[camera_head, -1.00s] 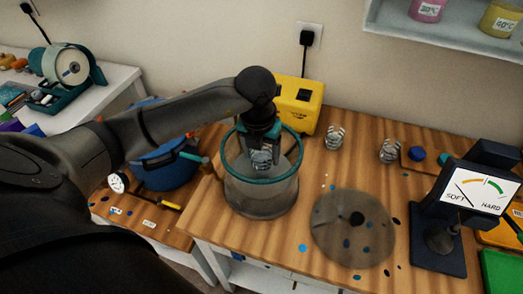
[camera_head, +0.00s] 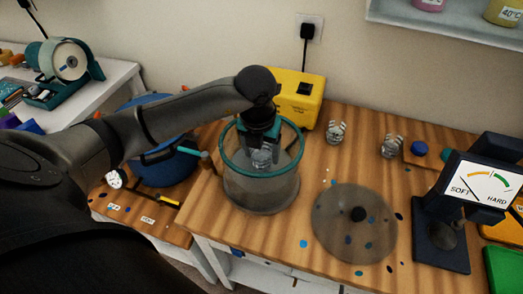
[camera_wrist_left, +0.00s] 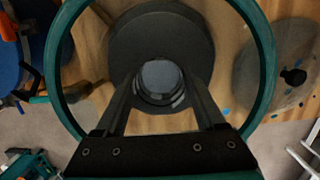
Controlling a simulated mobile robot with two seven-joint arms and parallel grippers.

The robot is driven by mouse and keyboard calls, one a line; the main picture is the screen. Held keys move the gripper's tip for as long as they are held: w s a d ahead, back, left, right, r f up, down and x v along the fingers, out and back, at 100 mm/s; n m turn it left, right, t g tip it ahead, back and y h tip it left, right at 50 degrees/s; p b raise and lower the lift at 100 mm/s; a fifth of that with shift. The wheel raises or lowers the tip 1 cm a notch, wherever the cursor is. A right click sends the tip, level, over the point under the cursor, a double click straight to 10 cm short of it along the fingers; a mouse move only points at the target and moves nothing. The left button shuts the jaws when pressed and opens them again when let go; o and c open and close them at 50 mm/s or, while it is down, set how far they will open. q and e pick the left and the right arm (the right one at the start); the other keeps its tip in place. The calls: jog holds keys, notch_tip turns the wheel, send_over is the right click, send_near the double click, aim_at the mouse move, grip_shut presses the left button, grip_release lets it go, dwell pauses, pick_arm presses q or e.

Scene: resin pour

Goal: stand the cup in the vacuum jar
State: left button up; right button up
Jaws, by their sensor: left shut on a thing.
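The vacuum jar (camera_head: 262,192) is a clear, greyish cylinder with a teal rim, standing on the wooden bench. The teal rim also rings the left wrist view (camera_wrist_left: 266,62). My left gripper (camera_head: 261,150) points down through the jar's opening. It is shut on the cup (camera_head: 262,158), a small clear, ribbed cup. In the left wrist view the cup (camera_wrist_left: 161,82) sits upright between the two fingers, over the dark round jar floor (camera_wrist_left: 135,38). I cannot tell whether the cup's base touches the floor. My right gripper is not in view.
The round smoky lid (camera_head: 335,232) with a black knob lies right of the jar.

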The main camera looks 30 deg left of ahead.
pick_arm(q)
jog(key=shift+f, duration=0.1)
jog(key=o, duration=1.4)
jog(key=shift+c, duration=0.2)
notch_tip(320, 180, up, 12)
jog(key=p, duration=0.9)
jog(key=shift+r, duration=0.25)
jog(key=shift+s, duration=0.1)
